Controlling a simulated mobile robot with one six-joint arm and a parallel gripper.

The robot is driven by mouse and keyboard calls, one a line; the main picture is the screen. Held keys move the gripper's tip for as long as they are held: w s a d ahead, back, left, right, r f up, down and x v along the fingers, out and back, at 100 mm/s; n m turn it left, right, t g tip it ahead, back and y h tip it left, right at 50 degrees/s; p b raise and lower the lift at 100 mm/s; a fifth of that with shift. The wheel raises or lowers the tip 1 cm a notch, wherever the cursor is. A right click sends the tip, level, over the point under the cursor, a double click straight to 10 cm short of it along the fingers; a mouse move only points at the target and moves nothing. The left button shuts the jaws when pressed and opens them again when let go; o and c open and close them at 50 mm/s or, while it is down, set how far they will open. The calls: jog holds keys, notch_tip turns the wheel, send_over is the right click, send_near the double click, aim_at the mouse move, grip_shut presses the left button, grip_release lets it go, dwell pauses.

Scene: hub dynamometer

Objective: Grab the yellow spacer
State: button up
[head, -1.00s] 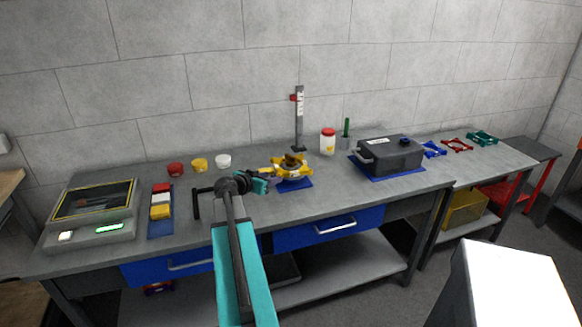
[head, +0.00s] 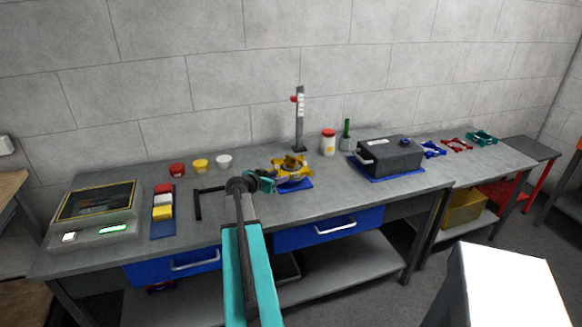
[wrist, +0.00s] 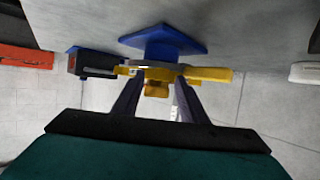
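The yellow piece that looks like the spacer (head: 293,166) has several projecting arms and a brown part in its middle. My gripper's fingers (wrist: 156,84) stand apart, one on each side of a yellow part. I cannot tell whether they touch it.
A dark grey box (head: 390,157) and a height gauge (head: 299,125) stand near the spacer. Blue (head: 432,150), red (head: 457,145) and teal (head: 481,138) frames lie farther right. A tray of blocks (head: 155,231) and a scale (head: 100,231) are at left.

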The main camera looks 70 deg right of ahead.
jog(key=shift+d+f, duration=0.2)
jog(key=shift+d, duration=0.25)
jog(key=shift+s, duration=0.1)
jog(key=shift+c, duration=0.4)
grip_shut()
